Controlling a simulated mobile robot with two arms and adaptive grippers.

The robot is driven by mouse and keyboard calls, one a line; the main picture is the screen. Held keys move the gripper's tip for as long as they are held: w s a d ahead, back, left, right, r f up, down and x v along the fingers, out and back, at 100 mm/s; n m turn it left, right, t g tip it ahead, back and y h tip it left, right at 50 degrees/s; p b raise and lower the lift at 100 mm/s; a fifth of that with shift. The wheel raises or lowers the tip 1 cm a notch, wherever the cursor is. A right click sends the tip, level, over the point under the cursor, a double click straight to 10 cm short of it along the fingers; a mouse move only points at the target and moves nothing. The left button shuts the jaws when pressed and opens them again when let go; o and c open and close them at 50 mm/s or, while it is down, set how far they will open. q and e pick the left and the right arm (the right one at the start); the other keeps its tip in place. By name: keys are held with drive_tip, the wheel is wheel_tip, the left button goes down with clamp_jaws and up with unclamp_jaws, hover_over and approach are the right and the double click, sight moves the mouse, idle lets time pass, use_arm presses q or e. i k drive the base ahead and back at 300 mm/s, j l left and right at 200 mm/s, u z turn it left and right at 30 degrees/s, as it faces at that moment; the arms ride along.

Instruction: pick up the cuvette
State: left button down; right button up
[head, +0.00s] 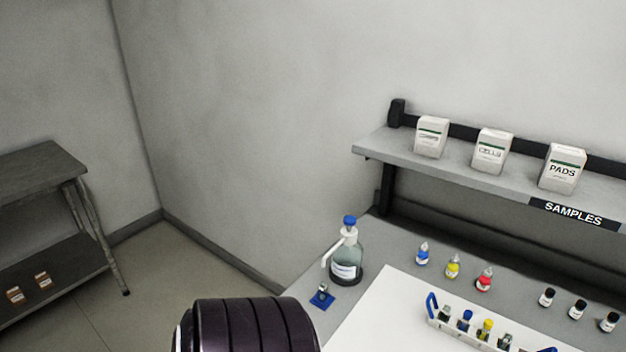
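A white rack (436,319) with blue end handles stands on the white mat, cut off by the bottom edge of the head view. It holds several small pieces that look like capped cuvettes. One has a blue cap (466,315), one a yellow cap (486,325), and another a dark top (505,339). I cannot tell which one is the task's cuvette. Neither of my grippers is in view; a dark ribbed link of my own arm shows at the bottom, left of the bench.
Dropper bottles (453,267) and dark vials (577,310) stand behind the white mat (378,318). A shelf (400,147) with white boxes (491,151) overhangs the back.

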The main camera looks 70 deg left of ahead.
sight(323, 287)
drive_tip(key=u, duration=2.15)
